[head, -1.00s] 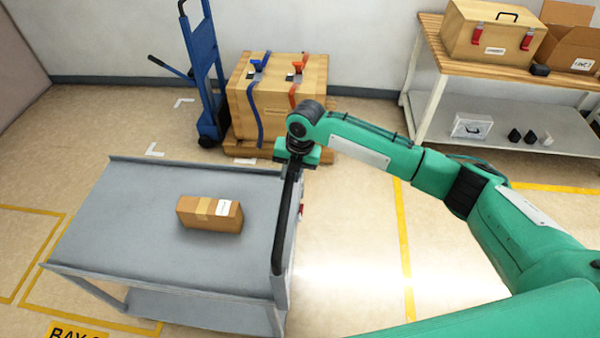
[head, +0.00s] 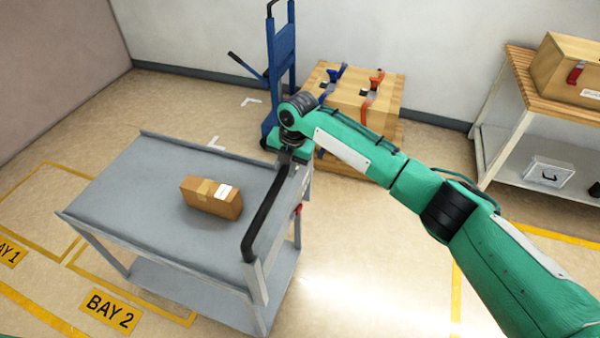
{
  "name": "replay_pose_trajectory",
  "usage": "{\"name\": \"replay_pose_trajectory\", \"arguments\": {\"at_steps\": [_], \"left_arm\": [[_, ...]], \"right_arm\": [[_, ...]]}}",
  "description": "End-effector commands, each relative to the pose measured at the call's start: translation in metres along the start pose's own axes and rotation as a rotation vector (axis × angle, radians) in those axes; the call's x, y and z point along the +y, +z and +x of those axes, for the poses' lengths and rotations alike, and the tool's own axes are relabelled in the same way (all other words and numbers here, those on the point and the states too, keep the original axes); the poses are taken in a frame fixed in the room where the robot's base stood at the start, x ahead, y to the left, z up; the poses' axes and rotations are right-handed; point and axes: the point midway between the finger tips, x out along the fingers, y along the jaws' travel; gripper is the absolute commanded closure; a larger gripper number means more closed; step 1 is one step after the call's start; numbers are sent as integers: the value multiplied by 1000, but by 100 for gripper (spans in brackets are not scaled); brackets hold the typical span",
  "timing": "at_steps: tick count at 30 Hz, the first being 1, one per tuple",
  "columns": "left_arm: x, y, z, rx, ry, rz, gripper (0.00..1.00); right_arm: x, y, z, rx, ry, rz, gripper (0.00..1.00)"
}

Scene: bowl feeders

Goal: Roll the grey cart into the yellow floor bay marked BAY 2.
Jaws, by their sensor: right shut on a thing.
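The grey cart (head: 160,172) stands left of centre, with a flat top, a lower shelf and a black push handle (head: 268,210) on its right end. A brown taped box (head: 212,197) lies on its top. My right gripper (head: 288,155) is shut on the far part of the handle; its fingertips are partly hidden. The BAY 2 label (head: 110,312) lies on the floor in front of the cart. Yellow bay lines (head: 165,313) run beside it, and the cart covers part of the bay. My left gripper is not in view.
A blue hand truck (head: 281,75) and a strapped wooden crate (head: 350,95) stand behind the cart. A wooden-topped bench (head: 545,95) is at the right. The BAY 1 label (head: 8,252) is at the left edge. The floor right of the cart is clear.

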Motion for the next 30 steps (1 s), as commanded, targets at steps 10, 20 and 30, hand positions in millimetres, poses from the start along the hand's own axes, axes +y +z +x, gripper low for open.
{"name": "replay_pose_trajectory", "arguments": {"at_steps": [10,20,30], "left_arm": [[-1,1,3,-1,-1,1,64],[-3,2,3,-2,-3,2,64],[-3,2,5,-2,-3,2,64]], "right_arm": [[11,2,0,-5,1,2,100],[10,2,0,-5,2,2,56],[10,1,-1,-2,1,1,56]]}}
